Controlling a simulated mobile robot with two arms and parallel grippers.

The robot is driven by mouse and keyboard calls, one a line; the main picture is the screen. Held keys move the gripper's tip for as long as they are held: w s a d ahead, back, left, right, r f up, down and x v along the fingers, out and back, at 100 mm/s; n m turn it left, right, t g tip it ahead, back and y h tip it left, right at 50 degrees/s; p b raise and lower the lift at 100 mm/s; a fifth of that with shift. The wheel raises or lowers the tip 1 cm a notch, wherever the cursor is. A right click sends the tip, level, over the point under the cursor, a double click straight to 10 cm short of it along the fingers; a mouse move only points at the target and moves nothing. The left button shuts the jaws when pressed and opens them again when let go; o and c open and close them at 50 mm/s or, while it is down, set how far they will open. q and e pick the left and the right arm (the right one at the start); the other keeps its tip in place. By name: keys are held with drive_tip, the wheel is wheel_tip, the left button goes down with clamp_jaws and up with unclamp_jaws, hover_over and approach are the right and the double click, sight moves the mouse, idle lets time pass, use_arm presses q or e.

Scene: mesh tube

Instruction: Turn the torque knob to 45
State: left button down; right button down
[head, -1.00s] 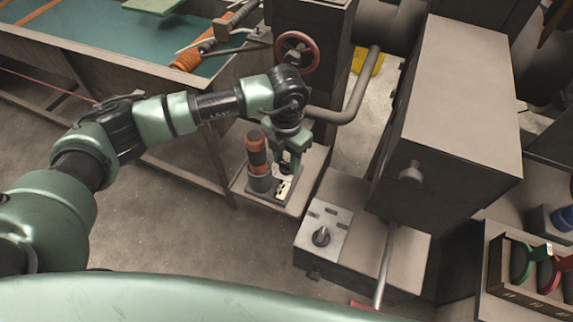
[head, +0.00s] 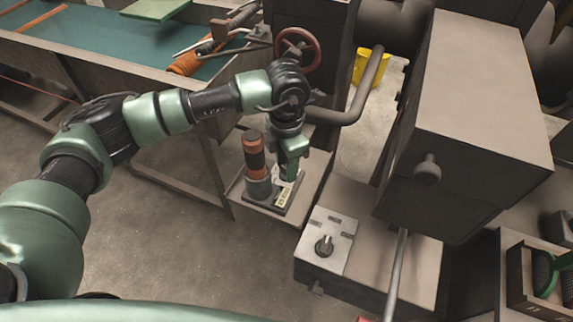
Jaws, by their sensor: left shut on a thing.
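My left gripper (head: 289,176) points down over a small dark base plate with a pale printed label (head: 284,195). Its fingers are shut on what appears to be the torque knob on that plate; the fingers hide the knob, and its setting cannot be read. My right gripper is not in view.
Right of the plate, a grey box has a panel with a dark pointer knob (head: 324,246). A large grey machine housing (head: 468,100) with a round knob (head: 428,170) rises behind it. A red handwheel (head: 298,48) and bent pipe are close behind my left wrist. Open floor lies at left.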

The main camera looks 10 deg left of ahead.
use_arm(q)
drive_tip(key=c, duration=0.9)
unclamp_jaws()
drive_tip(key=shift+r+b, duration=0.6)
drive_tip(key=shift+r, duration=3.35)
